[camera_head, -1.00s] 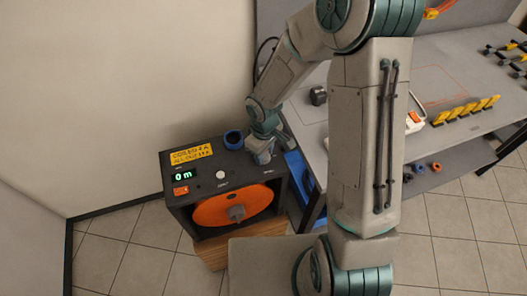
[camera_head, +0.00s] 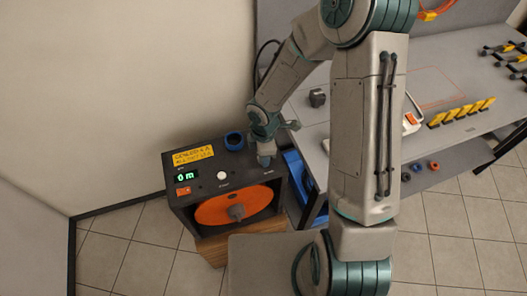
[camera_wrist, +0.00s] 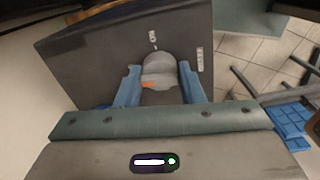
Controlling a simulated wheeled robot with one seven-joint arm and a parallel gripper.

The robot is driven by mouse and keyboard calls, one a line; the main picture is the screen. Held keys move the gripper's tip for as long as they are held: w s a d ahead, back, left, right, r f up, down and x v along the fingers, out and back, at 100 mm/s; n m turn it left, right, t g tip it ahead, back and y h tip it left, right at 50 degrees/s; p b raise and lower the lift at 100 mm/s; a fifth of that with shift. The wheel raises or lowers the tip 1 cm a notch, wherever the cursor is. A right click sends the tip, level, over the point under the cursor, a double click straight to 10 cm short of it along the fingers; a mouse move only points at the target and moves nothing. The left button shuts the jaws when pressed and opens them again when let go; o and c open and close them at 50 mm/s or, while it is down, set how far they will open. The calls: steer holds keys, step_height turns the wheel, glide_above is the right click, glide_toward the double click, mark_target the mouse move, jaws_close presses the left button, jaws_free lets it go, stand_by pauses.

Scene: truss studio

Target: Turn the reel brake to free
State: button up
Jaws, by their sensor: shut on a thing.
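The reel unit is a dark box (camera_head: 225,173) on a wooden base, with an orange reel (camera_head: 232,207) in its open front. In the wrist view its dark top panel (camera_wrist: 100,55) fills the upper middle. The brake knob (camera_wrist: 158,66) is grey and rounded with an orange mark, and small labels sit beside it. My gripper (camera_head: 265,160) is at the right end of the box top. In the wrist view the two blue fingers of my gripper (camera_wrist: 159,85) stand on either side of the knob, shut on it. The head view hides the knob behind my gripper.
A grey workbench (camera_head: 440,75) with yellow clips (camera_head: 462,112) stands to the right. A wall is behind the box.

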steer(key=shift+r+n, duration=0.1)
steer(key=shift+n, duration=0.5)
steer(key=o, duration=1)
steer(key=shift+a, duration=0.1)
step_height(320, 180, up, 14)
steer(key=p, duration=0.2)
